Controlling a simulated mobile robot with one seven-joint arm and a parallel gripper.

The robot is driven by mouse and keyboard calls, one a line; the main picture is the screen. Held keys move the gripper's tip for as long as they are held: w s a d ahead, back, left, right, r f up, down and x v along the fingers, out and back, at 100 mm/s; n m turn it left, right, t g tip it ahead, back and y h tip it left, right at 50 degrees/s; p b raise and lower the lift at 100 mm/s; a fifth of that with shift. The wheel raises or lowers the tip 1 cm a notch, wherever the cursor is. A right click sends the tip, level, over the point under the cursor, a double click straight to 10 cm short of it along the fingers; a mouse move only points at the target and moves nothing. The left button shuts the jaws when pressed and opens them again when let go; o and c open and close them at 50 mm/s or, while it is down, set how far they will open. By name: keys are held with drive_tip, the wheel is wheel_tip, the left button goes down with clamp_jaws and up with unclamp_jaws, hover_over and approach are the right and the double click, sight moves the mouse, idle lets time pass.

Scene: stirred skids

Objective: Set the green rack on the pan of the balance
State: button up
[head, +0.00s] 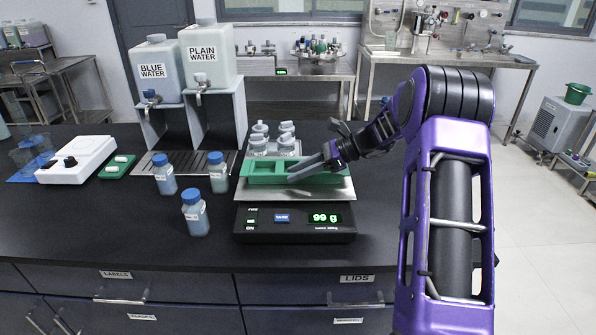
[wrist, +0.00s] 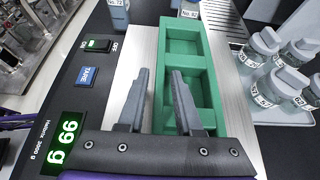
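The green rack (head: 262,179) lies on the metal pan (head: 330,192) of the balance (head: 260,230), and its compartments look empty. In the wrist view the rack (wrist: 203,85) has bare pan (wrist: 122,68) on both sides and appears to lie flat. The balance display (head: 325,218) is lit and reads 99 g. My gripper (head: 292,174) is at the rack, pointing left. In the wrist view its fingers (wrist: 161,73) are apart, with the rack's near wall showing in the gap. I cannot tell whether either finger touches the rack.
Several grey-capped bottles (head: 286,143) stand behind the rack. Blue-capped bottles (head: 195,214) stand left of the balance. Two water containers (head: 207,56) sit on a raised stand behind. A white device (head: 76,160) is at the far left. The bench front left is clear.

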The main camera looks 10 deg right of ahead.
drive_tip(key=shift+o, duration=0.4)
drive_tip(key=shift+d+r, duration=0.15)
drive_tip(key=shift+r, duration=0.1)
drive_tip(key=p+v, duration=0.1)
drive_tip(key=v, duration=1)
drive_tip(key=shift+s+d+r, duration=0.1)
drive_tip(key=shift+d, duration=0.2)
